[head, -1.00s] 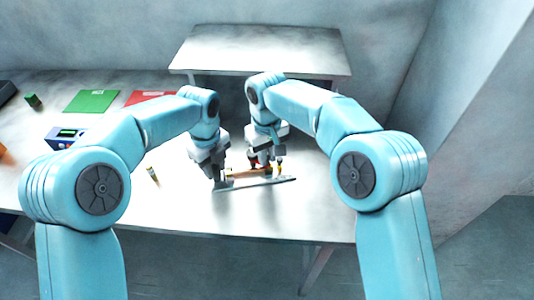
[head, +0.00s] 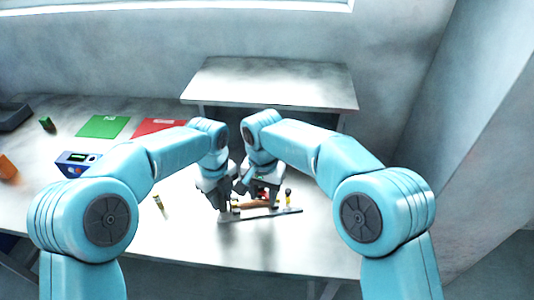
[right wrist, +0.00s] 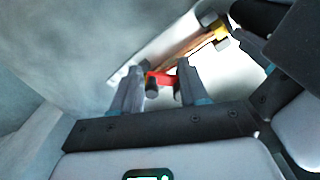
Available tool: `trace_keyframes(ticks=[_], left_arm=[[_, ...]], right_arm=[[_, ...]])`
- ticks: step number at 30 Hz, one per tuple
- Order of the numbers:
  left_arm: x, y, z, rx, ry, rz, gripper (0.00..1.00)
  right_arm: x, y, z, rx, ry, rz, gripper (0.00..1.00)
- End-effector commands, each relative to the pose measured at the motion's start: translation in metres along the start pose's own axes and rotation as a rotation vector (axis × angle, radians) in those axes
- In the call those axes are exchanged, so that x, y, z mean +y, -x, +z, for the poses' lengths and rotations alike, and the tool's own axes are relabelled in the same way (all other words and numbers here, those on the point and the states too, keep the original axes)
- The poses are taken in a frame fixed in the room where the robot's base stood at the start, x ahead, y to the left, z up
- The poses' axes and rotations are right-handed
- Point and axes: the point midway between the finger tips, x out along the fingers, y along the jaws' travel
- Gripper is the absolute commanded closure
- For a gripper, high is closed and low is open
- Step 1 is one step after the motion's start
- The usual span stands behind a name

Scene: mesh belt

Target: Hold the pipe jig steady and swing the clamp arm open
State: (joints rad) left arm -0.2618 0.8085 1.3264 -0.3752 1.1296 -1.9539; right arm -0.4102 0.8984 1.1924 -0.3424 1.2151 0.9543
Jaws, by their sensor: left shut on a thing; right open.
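The pipe jig has a long grey base (head: 285,212) lying on the table, with a brown-orange pipe (head: 252,204) along it. The pipe also shows in the right wrist view (right wrist: 190,45). A red clamp arm (right wrist: 165,79) with a dark end crosses near the pipe. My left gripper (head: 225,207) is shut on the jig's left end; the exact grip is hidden. My right gripper (head: 263,196) is open over the jig's middle. In the right wrist view its fingers (right wrist: 156,94) stand on either side of the red clamp arm, with gaps visible.
A small yellow-and-dark upright piece (head: 288,196) stands by the jig's right end. A small yellowish cylinder (head: 158,202) stands left of my left gripper. A blue box (head: 76,164), green mat (head: 103,126) and red mat (head: 158,127) lie further left. A raised shelf (head: 270,80) stands behind.

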Motion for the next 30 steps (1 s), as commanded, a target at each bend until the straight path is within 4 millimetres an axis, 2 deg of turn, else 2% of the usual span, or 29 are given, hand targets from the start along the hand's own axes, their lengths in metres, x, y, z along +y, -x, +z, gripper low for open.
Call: trace_keyframes(ticks=[2, 3, 18, 21, 26, 30], left_arm=[[0.0, 0.0, 0.0, 0.0, 0.0, 0.0, 1.0], [0.0, 0.001, 0.0, 0.0, 0.0, 0.0, 1.0], [0.0, 0.0, 0.0, -0.001, 0.0, -0.001, 1.0], [0.0, 0.0, 0.0, -0.001, 0.0, -0.001, 1.0], [0.0, 0.0, 0.0, 0.0, 0.0, -0.001, 1.0], [0.0, 0.0, 0.0, -0.001, 0.0, -0.001, 1.0]], right_arm=[[-0.005, 0.0, 0.004, 0.0, -0.112, 0.0, 0.56], [-0.006, 0.007, 0.003, 0.003, -0.138, -0.003, 0.56], [-0.006, 0.119, 0.003, 0.002, -0.129, -0.003, 0.56], [0.001, 0.14, 0.01, 0.022, -0.116, -0.015, 0.56], [0.009, 0.162, 0.019, 0.051, -0.099, -0.034, 0.56], [0.016, 0.166, 0.025, 0.07, -0.083, -0.031, 0.56]])
